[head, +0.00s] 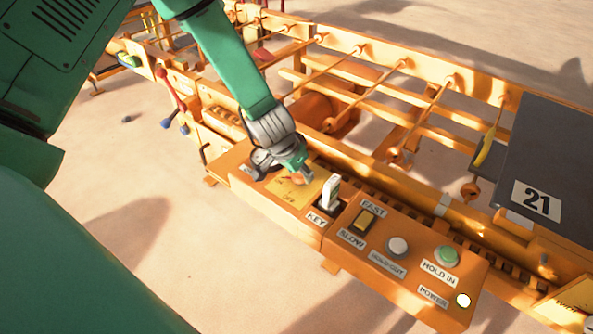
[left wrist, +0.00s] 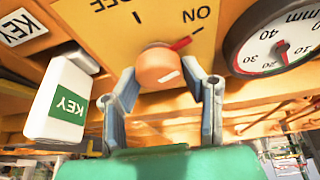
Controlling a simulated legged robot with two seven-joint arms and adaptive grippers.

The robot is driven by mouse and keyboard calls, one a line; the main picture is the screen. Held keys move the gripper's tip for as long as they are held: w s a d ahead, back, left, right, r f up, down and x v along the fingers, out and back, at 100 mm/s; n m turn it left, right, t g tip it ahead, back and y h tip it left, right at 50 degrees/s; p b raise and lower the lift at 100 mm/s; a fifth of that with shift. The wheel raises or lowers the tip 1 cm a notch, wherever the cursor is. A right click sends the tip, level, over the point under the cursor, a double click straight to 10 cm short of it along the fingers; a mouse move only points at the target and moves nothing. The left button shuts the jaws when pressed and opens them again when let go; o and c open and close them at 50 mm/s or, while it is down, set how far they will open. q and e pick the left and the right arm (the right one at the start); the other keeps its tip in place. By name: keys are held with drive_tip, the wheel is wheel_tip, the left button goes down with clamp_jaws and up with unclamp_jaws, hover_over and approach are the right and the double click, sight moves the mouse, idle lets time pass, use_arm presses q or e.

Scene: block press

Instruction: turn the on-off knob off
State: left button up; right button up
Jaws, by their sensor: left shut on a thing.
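The on-off knob (left wrist: 158,68) is a round orange knob on a yellow plate (left wrist: 165,20) in the left wrist view. Its red pointer points up and right, toward the word ON; the partly cut-off OFF lettering is to the left. My left gripper (left wrist: 162,75) has one finger on each side of the knob and is shut on it. In the head view my left gripper (head: 297,170) reaches down onto the yellow plate (head: 290,194), mostly hiding the knob. My right gripper is not in view.
A white key (head: 331,191) stands upright close beside my gripper, its green KEY tag showing in the left wrist view. A round gauge (left wrist: 275,45) is on the other side.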

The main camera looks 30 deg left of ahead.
use_arm(q)
drive_tip(key=shift+d+y, duration=0.3)
drive_tip(key=shift+d, duration=0.05)
drive_tip(key=shift+a, duration=0.35)
drive_tip(key=shift+n+p, duration=0.3)
drive_tip(key=shift+p, duration=0.05)
drive_tip(key=shift+d+r+n+y+p, duration=0.15)
drive_tip(key=shift+n+y+p, duration=0.25)
drive_tip(key=shift+n+p, duration=0.55)
drive_tip(key=n+y+p, duration=0.1)
drive_tip(key=n+p, duration=0.2)
drive_tip(key=p, duration=0.1)
drive_tip(key=n+g+y+p, duration=0.1)
drive_tip(key=n+p, duration=0.3)
drive_tip(key=shift+w+n+g+y+p, duration=0.1)
drive_tip(key=shift+n+g+y+p, duration=0.3)
drive_tip(key=shift+n+p, duration=0.65)
drive_tip(key=shift+n+y, duration=0.3)
drive_tip(key=shift+n, duration=0.8)
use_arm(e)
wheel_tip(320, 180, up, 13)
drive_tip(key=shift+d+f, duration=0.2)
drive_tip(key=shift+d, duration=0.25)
use_arm(q)
drive_tip(key=shift+f+g, duration=0.2)
drive_tip(key=shift+g, duration=0.1)
